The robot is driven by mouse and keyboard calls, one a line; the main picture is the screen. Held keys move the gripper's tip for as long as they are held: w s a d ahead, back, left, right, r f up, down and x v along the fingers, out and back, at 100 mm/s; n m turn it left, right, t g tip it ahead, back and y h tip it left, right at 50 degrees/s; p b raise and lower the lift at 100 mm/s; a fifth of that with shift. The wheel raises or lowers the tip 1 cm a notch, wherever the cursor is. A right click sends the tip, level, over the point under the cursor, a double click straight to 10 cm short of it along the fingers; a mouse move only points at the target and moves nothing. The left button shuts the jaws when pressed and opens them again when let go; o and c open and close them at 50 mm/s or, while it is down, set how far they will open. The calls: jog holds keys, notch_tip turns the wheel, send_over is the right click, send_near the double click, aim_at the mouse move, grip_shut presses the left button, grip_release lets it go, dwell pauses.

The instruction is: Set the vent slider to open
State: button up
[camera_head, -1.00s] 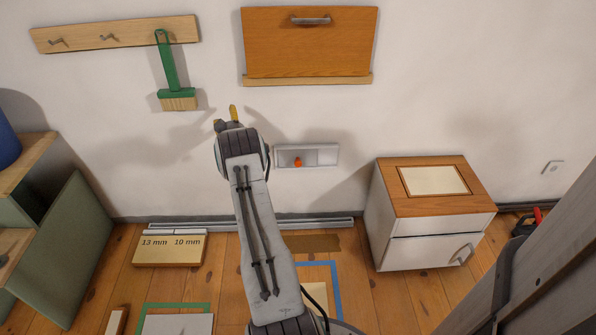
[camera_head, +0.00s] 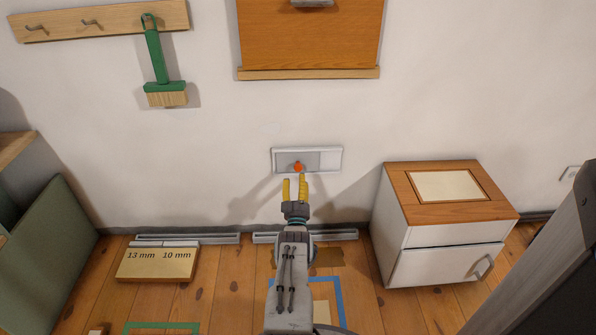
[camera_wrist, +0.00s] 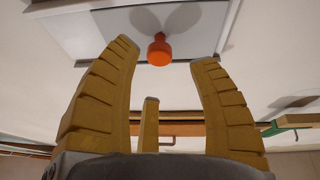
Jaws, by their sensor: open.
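The vent (camera_head: 330,160) is a white-framed rectangular plate low on the wall, with a grey panel inside. Its orange-red slider knob (camera_head: 297,167) sits left of the middle in the head view. In the wrist view the knob (camera_wrist: 159,50) stands out from the vent plate (camera_wrist: 85,35), just beyond the fingertips and between them. My gripper (camera_head: 295,183) has yellow fingers, spread open and empty, just below the knob in the head view. The fingers (camera_wrist: 168,70) appear apart from the knob. The vent's lettering, if any, is not readable.
A white cabinet with a wooden top (camera_head: 400,205) stands right of the vent. A wooden fold-down panel (camera_head: 310,35) hangs above. A green brush (camera_head: 155,60) hangs from a hook rail (camera_head: 60,24) at upper left. A green-sided box (camera_head: 45,240) stands left. The wall around the vent is clear.

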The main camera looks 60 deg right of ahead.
aim_at(298, 170)
jog(key=shift+b+x, duration=1.9)
jog(key=shift+x, duration=0.1)
jog(key=shift+b+x, duration=0.65)
jog(key=shift+x, duration=0.45)
grip_shut()
